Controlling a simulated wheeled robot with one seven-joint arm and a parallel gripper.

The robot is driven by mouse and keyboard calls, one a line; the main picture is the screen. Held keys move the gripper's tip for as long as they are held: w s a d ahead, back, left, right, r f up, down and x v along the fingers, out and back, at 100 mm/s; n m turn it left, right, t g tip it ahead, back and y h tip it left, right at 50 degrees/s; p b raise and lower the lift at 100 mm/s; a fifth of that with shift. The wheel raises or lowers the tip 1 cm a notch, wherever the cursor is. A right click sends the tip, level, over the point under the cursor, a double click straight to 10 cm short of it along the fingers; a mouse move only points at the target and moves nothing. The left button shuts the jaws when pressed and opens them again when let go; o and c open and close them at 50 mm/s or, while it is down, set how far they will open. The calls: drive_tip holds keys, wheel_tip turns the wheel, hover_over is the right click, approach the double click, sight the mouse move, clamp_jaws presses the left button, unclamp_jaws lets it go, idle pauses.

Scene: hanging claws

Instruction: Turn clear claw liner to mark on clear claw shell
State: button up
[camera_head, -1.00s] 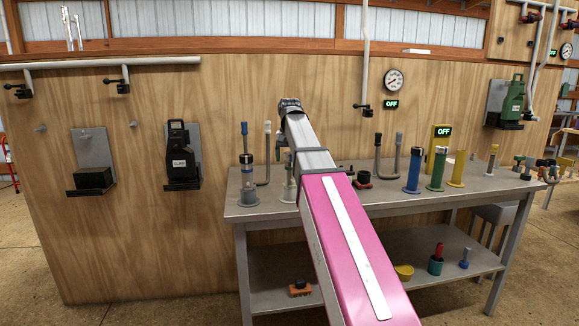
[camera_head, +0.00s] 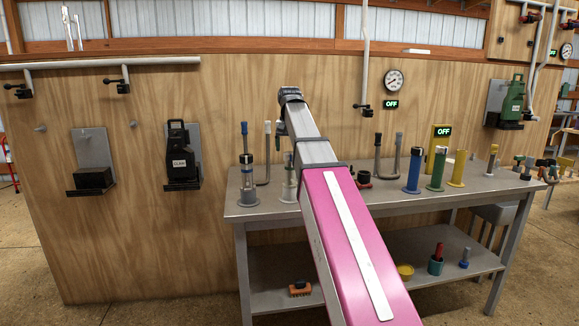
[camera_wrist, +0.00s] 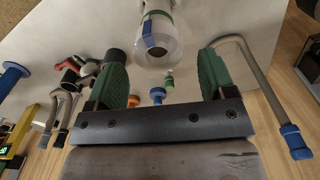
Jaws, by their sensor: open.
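A clear claw shell (camera_wrist: 171,52) with a blue mark on its side is at the top middle of the wrist view. A paler inner part, apparently the liner (camera_wrist: 158,14), shows at its upper end with green on it. In the head view a clear cylinder (camera_head: 290,188) stands on the table partly beside my arm; it looks like the same claw. My gripper (camera_wrist: 163,78) is open, its two green pads apart, with the shell beyond and between them, not gripped. Whether the liner lines up with the mark cannot be told. My gripper is mostly hidden behind my arm in the head view.
Another clear cylinder with a blue-topped rod (camera_head: 248,188) stands at the table's left end. A bent grey tube with a blue end (camera_wrist: 265,85) runs close to the right pad. Blue, green and yellow cylinders (camera_head: 436,170) stand farther right. The table's front left is clear.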

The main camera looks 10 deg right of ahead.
sight(290, 153)
drive_tip(key=shift+s, duration=0.2)
drive_tip(key=m, duration=0.5)
drive_tip(key=shift+d+m, duration=0.1)
drive_tip(key=shift+m, duration=0.3)
drive_tip(key=m, duration=0.5)
drive_tip(key=shift+m, duration=0.4)
drive_tip(key=shift+f, duration=0.2)
drive_tip(key=shift+f, duration=1.85)
